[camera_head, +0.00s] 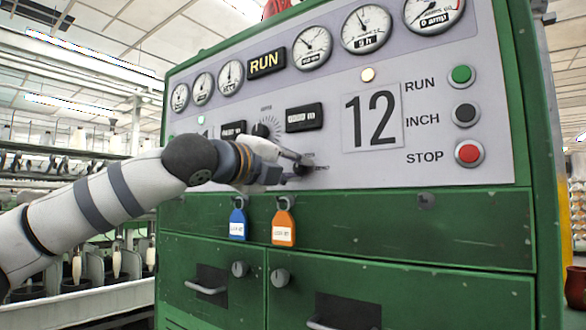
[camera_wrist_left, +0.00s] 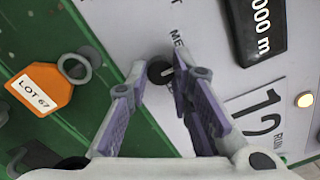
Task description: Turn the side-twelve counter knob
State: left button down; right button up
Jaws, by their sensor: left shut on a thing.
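The small black counter knob (camera_head: 303,169) sits on the grey panel, below the black counter display (camera_head: 304,117) and left of the large number 12 (camera_head: 371,119). My left gripper (camera_head: 299,163) reaches in from the left and is shut on the knob at its fingertips. In the left wrist view the knob (camera_wrist_left: 159,72) shows between the two fingertips of the gripper (camera_wrist_left: 158,70). Part of the lettering around the knob is hidden by the fingers. My right gripper is not in view.
RUN, INCH and STOP buttons (camera_head: 465,113) are at the right. Blue (camera_head: 238,223) and orange (camera_head: 284,226) tags hang below the panel, close under my gripper. Green drawers (camera_head: 395,290) are lower down.

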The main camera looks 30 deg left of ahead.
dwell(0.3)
pick_arm(q)
jog(key=c, duration=1.4)
grip_release()
jog(key=s, duration=0.8)
jog(key=s+a, duration=0.1)
jog(key=s, duration=0.3)
jog(key=shift+f, duration=0.25)
